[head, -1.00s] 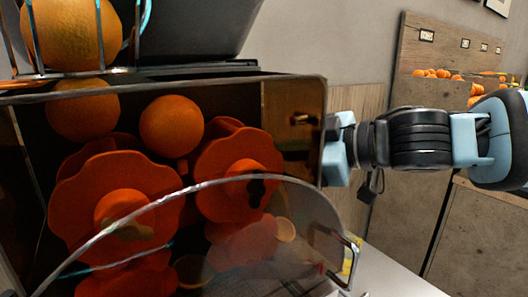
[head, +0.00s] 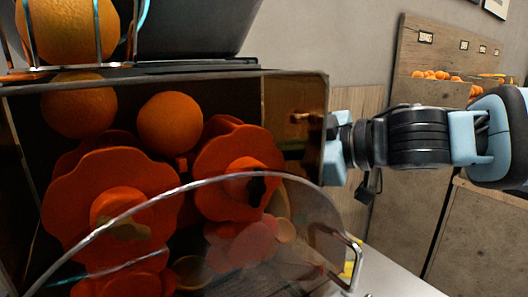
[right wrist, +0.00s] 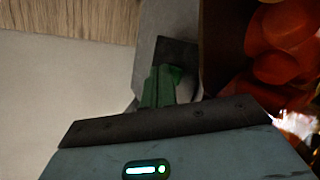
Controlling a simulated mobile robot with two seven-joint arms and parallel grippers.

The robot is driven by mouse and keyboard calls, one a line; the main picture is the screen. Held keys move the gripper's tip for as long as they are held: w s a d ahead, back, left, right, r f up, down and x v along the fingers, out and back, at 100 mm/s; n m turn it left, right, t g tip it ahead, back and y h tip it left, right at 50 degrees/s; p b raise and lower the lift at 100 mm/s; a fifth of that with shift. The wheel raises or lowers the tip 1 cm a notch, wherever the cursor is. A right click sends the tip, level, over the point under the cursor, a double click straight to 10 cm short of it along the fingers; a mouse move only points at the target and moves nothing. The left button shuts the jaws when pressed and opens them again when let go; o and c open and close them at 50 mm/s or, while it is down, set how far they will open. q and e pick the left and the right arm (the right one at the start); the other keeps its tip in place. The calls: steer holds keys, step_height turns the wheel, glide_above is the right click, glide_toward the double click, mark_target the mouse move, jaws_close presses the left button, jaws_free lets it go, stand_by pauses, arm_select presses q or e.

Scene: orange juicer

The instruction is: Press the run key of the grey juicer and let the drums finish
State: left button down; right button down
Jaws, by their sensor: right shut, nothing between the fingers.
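The juicer (head: 292,95) fills the left of the head view, with a clear front cover over orange-red drums (head: 110,190). Two oranges (head: 170,122) sit above the drums inside it. My right gripper (head: 334,150) is at the juicer's right side, partly hidden behind its edge. In the right wrist view its greenish fingers (right wrist: 163,84) are shut and empty. They point at a dark patch (right wrist: 178,50) on a grey surface beside the drums. I cannot tell whether this is the run key or whether the fingers touch it. My left gripper is out of view.
A wire basket holds an orange (head: 68,30) on top of the juicer, next to a dark grey bin (head: 195,28). A pale counter (head: 390,283) shows at lower right. Several oranges (head: 432,73) lie in a wooden display behind my right arm.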

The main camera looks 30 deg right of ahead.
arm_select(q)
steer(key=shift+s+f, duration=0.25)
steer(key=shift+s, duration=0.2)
arm_select(e)
steer(key=shift+a, duration=0.15)
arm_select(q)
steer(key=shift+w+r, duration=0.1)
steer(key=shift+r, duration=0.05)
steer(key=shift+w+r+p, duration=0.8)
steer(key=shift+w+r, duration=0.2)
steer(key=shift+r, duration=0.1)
arm_select(e)
steer(key=shift+s+d, duration=0.35)
steer(key=shift+d, duration=0.4)
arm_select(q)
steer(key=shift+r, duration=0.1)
